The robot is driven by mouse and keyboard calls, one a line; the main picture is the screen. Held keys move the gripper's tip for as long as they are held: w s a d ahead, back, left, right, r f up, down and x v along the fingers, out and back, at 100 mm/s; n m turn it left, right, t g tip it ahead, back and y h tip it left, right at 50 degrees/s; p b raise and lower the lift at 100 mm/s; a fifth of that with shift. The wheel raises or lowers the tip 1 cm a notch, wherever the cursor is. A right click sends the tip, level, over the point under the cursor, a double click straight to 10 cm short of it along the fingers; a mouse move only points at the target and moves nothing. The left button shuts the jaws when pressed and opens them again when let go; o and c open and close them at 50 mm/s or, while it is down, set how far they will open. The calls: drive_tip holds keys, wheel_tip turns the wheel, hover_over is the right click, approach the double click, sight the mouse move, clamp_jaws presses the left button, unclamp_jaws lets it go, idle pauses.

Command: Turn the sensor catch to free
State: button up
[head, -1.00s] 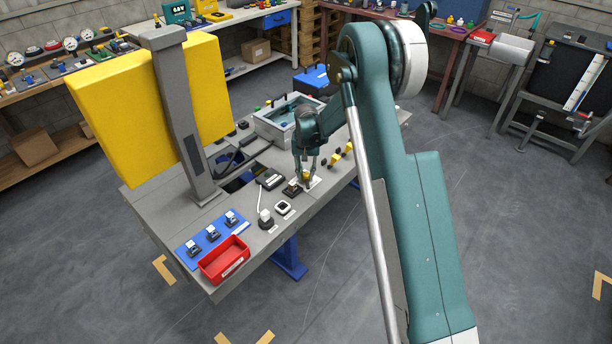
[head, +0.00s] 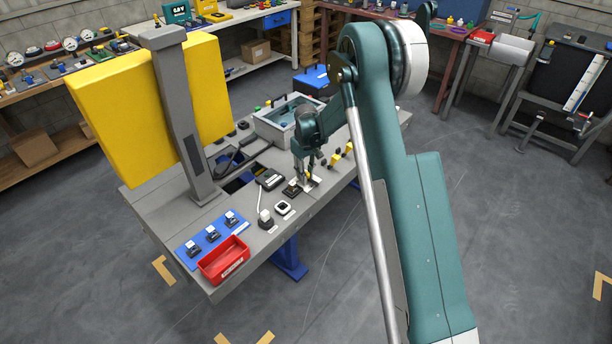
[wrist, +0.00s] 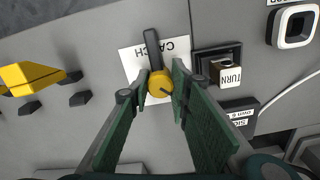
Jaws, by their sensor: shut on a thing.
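The sensor catch shows in the wrist view as a yellow round knob (wrist: 160,86) with a black lever (wrist: 152,45) pointing up in the picture. It sits on a white label (wrist: 132,62) that reads CATCH. My gripper (wrist: 161,80) has its two dark green fingers on either side of the knob, shut on it. In the head view my gripper (head: 303,182) is down at the bench top, and its fingers hide the knob. The lower part of the label is hidden by the fingers.
A black block with a white TURN key (wrist: 226,73) is close right of the catch. A white-rimmed square part (wrist: 293,27) lies beyond it. Yellow blocks (wrist: 30,77) and black knobs stand to the left. A red bin (head: 223,262) is at the bench's near corner.

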idle(0.4)
drive_tip(key=o, duration=0.9)
drive_tip(key=shift+r, duration=0.15)
drive_tip(key=shift+r, duration=5.85)
